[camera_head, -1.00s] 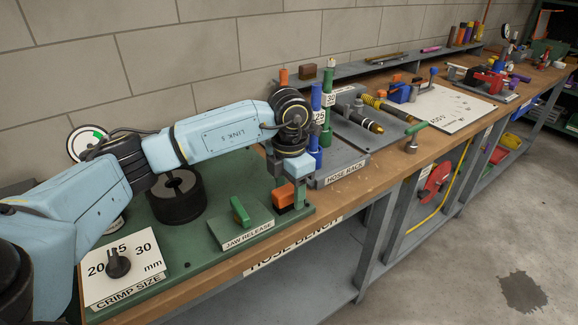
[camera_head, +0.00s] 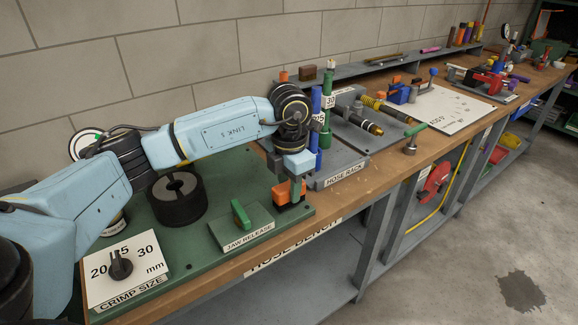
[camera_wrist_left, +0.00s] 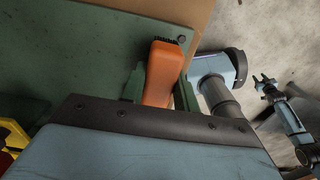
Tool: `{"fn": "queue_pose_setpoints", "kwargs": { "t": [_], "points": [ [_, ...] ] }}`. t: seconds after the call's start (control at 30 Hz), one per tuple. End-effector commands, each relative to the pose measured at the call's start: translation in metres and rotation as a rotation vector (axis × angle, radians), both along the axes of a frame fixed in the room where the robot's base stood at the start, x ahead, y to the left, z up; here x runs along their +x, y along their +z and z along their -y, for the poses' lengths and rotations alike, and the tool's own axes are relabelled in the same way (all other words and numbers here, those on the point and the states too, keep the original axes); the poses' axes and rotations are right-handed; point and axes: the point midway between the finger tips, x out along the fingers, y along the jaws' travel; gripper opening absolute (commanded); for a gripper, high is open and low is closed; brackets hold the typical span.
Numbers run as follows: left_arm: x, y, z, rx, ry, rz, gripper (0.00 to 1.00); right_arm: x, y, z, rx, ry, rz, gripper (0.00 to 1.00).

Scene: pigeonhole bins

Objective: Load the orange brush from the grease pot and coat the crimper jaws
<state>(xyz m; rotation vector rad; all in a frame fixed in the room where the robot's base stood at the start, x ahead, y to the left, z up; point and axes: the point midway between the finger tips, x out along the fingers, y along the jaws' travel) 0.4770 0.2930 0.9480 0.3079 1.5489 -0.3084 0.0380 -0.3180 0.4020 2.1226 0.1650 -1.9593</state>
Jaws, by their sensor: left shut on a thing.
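My left gripper (camera_head: 296,189) is shut on the orange brush (camera_wrist_left: 162,72) at the near right corner of the green crimper board. In the left wrist view the brush lies between the green fingers, its dark bristle end pointing away. In the head view the brush (camera_head: 283,193) shows beside the fingers, low over the board and close to a black piece there. The black ring of crimper jaws (camera_head: 177,203) stands left of the gripper, under my arm. A pot (camera_head: 115,226), possibly the grease pot, is mostly hidden behind my arm. My right gripper (camera_wrist_left: 266,84) is small in the left wrist view.
The green jaw release lever (camera_head: 240,213) and the crimp size dial (camera_head: 120,264) are on the board (camera_head: 205,250). The hose rack (camera_head: 345,172) with blue and green hoses stands just right of the gripper. The bench's front edge is near.

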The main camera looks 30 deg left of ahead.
Motion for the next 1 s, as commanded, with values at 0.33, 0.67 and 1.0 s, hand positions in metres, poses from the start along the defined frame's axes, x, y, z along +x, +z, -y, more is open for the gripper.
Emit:
{"fn": "queue_pose_setpoints", "kwargs": {
  "t": [0.33, 0.67, 1.0],
  "points": [
    [0.000, 0.040, 0.000, 0.000, 0.000, 0.001, 0.00, 0.000, 0.029, 0.000, 0.000, 0.000, 0.000, 0.40],
    [0.000, 0.066, 0.000, 0.001, 0.000, 0.001, 0.00, 0.000, 0.047, 0.000, 0.000, 0.000, 0.000, 0.40],
    [0.000, 0.064, 0.001, 0.001, -0.030, 0.001, 0.00, 0.000, 0.046, -0.001, 0.001, 0.000, 0.000, 0.40]
  ]
}}
